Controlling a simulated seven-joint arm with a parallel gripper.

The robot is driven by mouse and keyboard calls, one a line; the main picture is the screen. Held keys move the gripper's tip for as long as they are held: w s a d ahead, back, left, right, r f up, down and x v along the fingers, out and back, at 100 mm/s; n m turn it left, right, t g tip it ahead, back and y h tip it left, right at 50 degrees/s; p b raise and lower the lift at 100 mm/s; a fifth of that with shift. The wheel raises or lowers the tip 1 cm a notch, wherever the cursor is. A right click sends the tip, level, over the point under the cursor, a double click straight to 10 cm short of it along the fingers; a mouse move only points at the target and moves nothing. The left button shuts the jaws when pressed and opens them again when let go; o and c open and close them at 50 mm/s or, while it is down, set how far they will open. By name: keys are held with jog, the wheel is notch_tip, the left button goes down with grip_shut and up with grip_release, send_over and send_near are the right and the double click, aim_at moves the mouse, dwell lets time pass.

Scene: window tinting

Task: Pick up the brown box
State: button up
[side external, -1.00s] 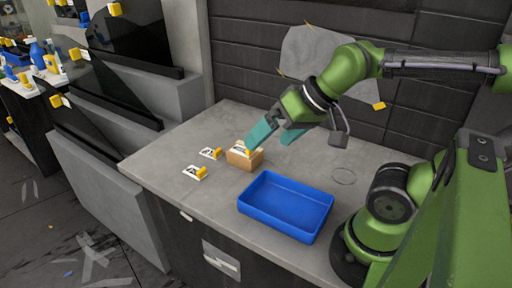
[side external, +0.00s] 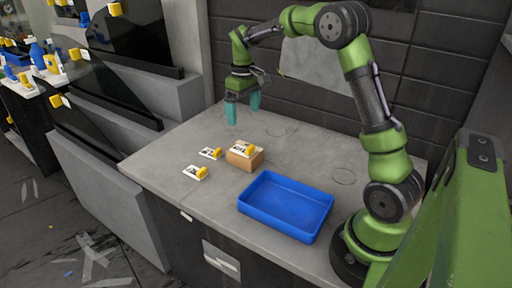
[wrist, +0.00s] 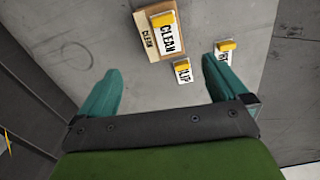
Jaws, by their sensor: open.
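The brown box (side external: 244,160) sits on the grey counter with a white label and a yellow piece on its top. In the wrist view the brown box (wrist: 150,45) is at the top middle, with the label reading "CLEAN", beyond my fingertips. My gripper (side external: 243,110) is above the back left part of the counter, behind the box and apart from it, with teal fingers pointing down. In the wrist view my gripper (wrist: 168,85) is open, its fingers wide apart and nothing held between them.
A blue tray (side external: 250,208) stands in front and right of the box and looks empty. Two white cards with yellow pieces, one nearer the back (side external: 208,153) and one nearer the front (side external: 195,173), lie left of the box. A dark tiled wall (side external: 400,110) backs the counter (side external: 290,150).

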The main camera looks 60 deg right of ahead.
jog(key=shift+n, duration=0.5)
notch_tip(320, 180, down, 16)
jog(key=shift+s+a+r, duration=0.1)
jog(key=shift+a+r, duration=0.05)
jog(key=c, duration=1)
jog(key=shift+o, duration=0.2)
jog(key=shift+r, duration=0.1)
